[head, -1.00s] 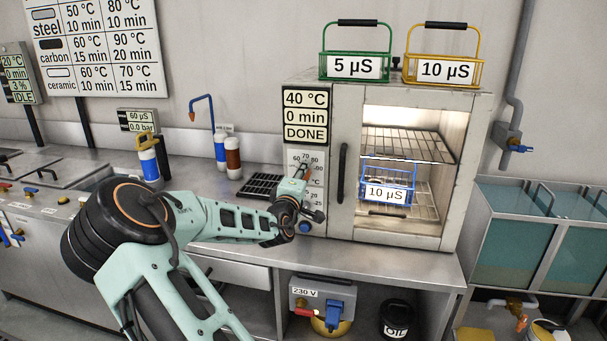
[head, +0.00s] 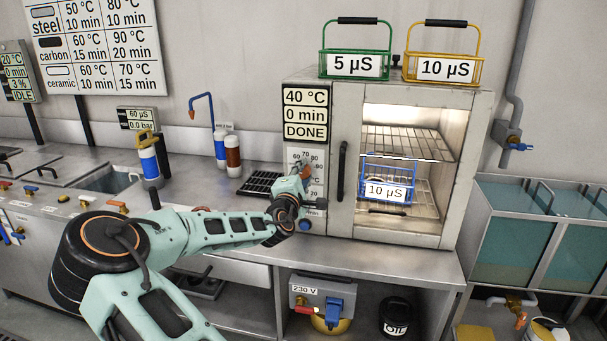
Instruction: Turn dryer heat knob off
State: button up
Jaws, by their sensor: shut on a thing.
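The dryer (head: 458,165) is a grey steel cabinet with a glass front, lit inside. Its display (head: 305,115) reads 40 °C, 0 min, DONE. Below it is a white dial plate (head: 292,157) marked 60, 70, 80 around the top. My gripper (head: 306,174) is at this dial, shut on the heat knob, which it mostly hides. The knob's pointing direction cannot be made out. A blue knob (head: 305,225) lies just below my gripper.
A blue basket (head: 388,185) labelled 10 µS stands inside the dryer. Green (head: 357,65) and yellow (head: 443,69) baskets stand on top. The dryer's vertical black handle (head: 341,172) is close right of my gripper. Bottles (head: 233,155) and a black grate (head: 262,184) are on the bench to the left.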

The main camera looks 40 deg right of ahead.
jog(key=o, duration=1.2)
jog(key=shift+c, duration=0.2)
jog(key=v, duration=1.2)
